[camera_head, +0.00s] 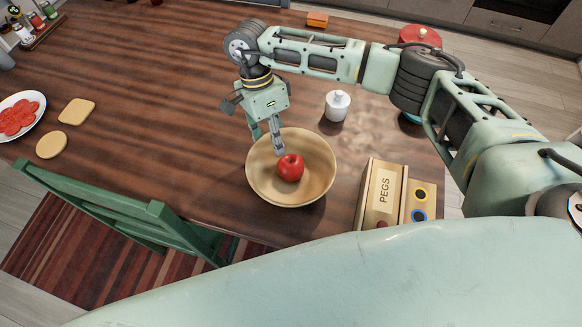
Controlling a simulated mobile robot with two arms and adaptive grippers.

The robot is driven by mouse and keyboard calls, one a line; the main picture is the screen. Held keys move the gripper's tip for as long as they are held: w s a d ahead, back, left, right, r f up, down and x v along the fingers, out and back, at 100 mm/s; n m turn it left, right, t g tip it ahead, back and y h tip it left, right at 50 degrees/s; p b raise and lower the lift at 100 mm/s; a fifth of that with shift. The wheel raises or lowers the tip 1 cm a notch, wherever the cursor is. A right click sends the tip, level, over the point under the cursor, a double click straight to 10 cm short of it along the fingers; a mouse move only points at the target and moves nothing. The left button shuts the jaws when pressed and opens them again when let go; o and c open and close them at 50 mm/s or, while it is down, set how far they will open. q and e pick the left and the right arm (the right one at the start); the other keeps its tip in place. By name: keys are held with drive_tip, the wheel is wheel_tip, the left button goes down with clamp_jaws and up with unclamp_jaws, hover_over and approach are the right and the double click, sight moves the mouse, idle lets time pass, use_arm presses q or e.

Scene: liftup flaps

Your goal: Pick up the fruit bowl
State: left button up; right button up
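The fruit bowl (312,148) is a round, light wooden bowl on the brown table, near its front edge. A red apple (291,167) lies inside it. My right gripper (267,142) is at the bowl's far left rim, pointing down. One finger shows inside the bowl near the apple, and the other shows at the outer side of the rim. The fingers look apart, with the rim between them; I cannot tell whether they touch it. My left gripper is not in view.
A wooden PEGS box (384,193) stands right of the bowl, and a white lidded jar (337,105) stands behind it. A green chair (120,205) is at the table's front left. A plate of red slices (20,116) is far left. The table's middle left is clear.

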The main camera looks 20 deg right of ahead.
drive_tip(key=shift+c, duration=0.5)
clamp_jaws()
drive_tip(key=shift+r, duration=0.1)
